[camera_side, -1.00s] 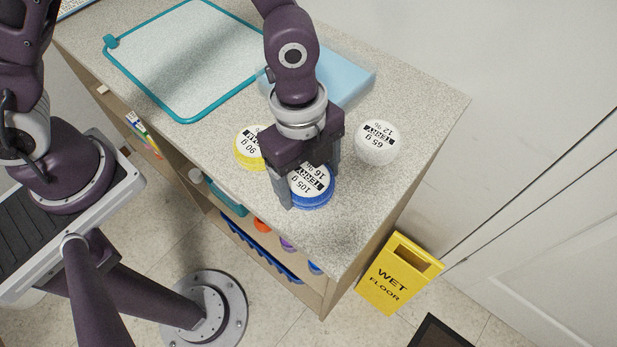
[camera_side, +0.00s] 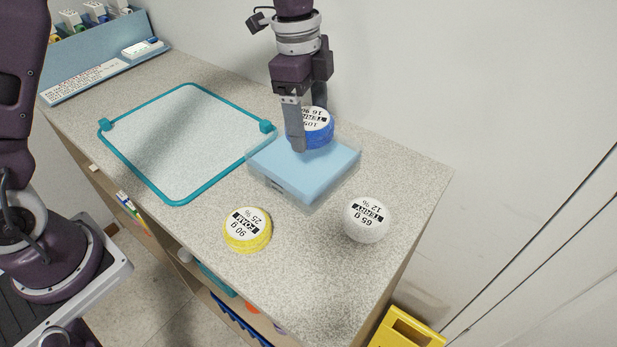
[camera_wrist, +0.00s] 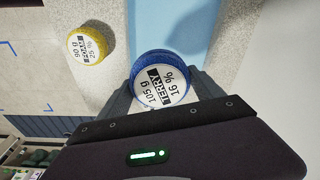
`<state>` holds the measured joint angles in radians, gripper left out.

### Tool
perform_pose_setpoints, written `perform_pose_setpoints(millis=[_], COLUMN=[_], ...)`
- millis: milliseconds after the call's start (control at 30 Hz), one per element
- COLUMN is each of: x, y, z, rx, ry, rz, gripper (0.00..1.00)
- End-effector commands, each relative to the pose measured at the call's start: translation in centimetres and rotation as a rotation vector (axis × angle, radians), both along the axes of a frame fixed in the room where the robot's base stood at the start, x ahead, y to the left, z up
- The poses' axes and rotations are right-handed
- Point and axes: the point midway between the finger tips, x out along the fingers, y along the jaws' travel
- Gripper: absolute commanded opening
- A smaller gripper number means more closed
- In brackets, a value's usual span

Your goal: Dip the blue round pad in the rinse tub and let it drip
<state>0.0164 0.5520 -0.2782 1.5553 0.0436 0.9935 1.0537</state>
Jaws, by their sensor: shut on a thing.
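The blue round pad (camera_side: 318,130) has a white label reading "TERRY 105 g 16 %". My gripper (camera_side: 309,124) is shut on its sides and holds it over the back part of the light-blue rinse tub (camera_side: 296,178). I cannot tell whether the pad touches the tub or its contents. In the wrist view the blue pad (camera_wrist: 160,88) sits between the fingers of my gripper (camera_wrist: 163,95), label facing the camera. The light-blue tub (camera_wrist: 152,22) shows behind it, partly hidden by the pad.
A yellow pad (camera_side: 247,230), labelled FOAM, and a white pad (camera_side: 367,220), labelled TERRY, lie on the speckled counter (camera_side: 310,275) in front of the tub. A teal-rimmed board (camera_side: 185,140) lies left of the tub. A wall stands close behind.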

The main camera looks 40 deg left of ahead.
Motion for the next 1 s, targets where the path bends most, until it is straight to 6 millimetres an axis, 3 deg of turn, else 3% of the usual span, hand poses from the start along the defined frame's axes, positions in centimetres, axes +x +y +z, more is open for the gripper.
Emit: perform_pose_setpoints(millis=[100,200,1000], x=[1.9,2.4,2.4], y=[2.3,3.1,3.1], z=[0.4,0.4,-7.4], rx=[0.0,0.001,0.002], ry=[-0.001,0.0,0.002], rz=[0.065,0.085,0.083], gripper=[0.33,0.33,0.33])
